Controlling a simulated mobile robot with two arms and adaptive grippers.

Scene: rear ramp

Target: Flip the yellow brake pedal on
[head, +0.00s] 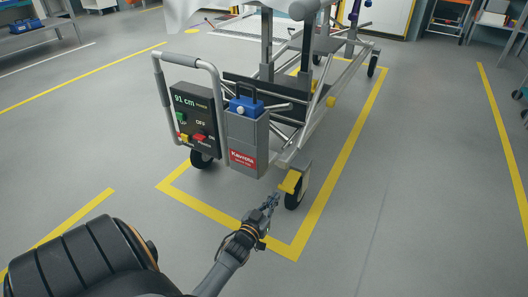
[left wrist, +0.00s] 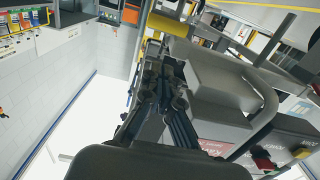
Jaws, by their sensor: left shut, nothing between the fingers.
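The yellow brake pedal (head: 290,181) sits at the caster by the near right corner of a wheeled metal cart (head: 283,155). It also shows at the top of the left wrist view (left wrist: 175,22), beyond my fingertips. My left gripper (head: 273,199) is shut and empty, just left of and below the pedal in the head view. The gripper shows in the left wrist view too (left wrist: 168,66). I see no clear contact between fingers and pedal, and cannot tell the exact gap. My right gripper is not in view.
A control box (head: 196,118) with coloured buttons and a grey box with a red label (head: 243,157) hang on the cart's near end, beside a bent handle (head: 159,80). Yellow floor lines (head: 343,160) frame the cart. The floor to the right is clear.

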